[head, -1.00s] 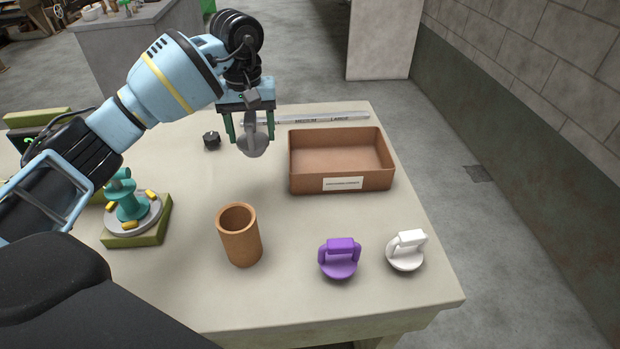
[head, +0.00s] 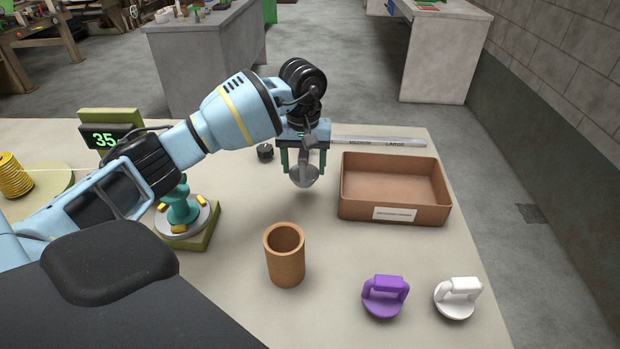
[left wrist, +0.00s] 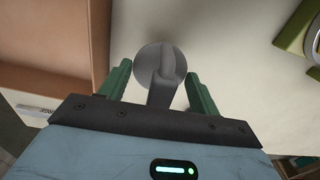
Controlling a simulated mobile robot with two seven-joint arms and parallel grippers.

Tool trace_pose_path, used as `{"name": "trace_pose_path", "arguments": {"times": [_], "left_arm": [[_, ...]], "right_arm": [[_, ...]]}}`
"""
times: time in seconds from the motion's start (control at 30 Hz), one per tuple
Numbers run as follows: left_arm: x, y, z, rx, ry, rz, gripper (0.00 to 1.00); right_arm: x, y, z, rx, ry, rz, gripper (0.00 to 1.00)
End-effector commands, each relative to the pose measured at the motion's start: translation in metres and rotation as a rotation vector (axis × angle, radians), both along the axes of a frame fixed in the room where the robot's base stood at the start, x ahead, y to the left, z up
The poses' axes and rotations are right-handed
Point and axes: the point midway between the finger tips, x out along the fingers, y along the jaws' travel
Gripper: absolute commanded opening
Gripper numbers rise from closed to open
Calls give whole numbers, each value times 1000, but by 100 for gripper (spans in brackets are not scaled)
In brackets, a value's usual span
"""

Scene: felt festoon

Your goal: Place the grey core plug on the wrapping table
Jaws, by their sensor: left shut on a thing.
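The grey core plug (head: 304,175) has a round disc and a handle. My left gripper (head: 303,160) is shut on its handle and holds it over the wrapping table (head: 340,260), left of the brown tray. The plug also shows between the green fingers in the left wrist view (left wrist: 160,68). I cannot tell whether its disc touches the table. A purple core plug (head: 385,296) and a white core plug (head: 458,297) stand at the table's front right. My right gripper is not in view.
A brown labelled tray (head: 395,190) stands right of the gripper. A brown cylinder cup (head: 285,255) stands in front. A teal fixture on a green base (head: 185,215) and a small black knob (head: 265,152) are left. A marked strip (head: 380,141) lies behind. Bare table lies between cup and tray.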

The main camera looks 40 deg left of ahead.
Motion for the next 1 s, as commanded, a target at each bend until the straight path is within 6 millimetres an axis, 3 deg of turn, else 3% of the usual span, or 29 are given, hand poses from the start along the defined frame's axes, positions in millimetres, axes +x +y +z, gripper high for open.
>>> {"name": "trace_pose_path", "arguments": {"times": [0.27,0.53,0.93,0.97,1.0], "left_arm": [[0,0,-8,0,-1,0,39],[0,0,-39,-1,-1,0,39],[0,0,-45,0,-1,-1,39],[0,0,-45,1,-1,-1,64],[0,0,-44,0,-2,-1,69]], "right_arm": [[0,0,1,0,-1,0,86],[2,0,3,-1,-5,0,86],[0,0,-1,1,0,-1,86],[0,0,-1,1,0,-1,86],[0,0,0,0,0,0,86]]}}
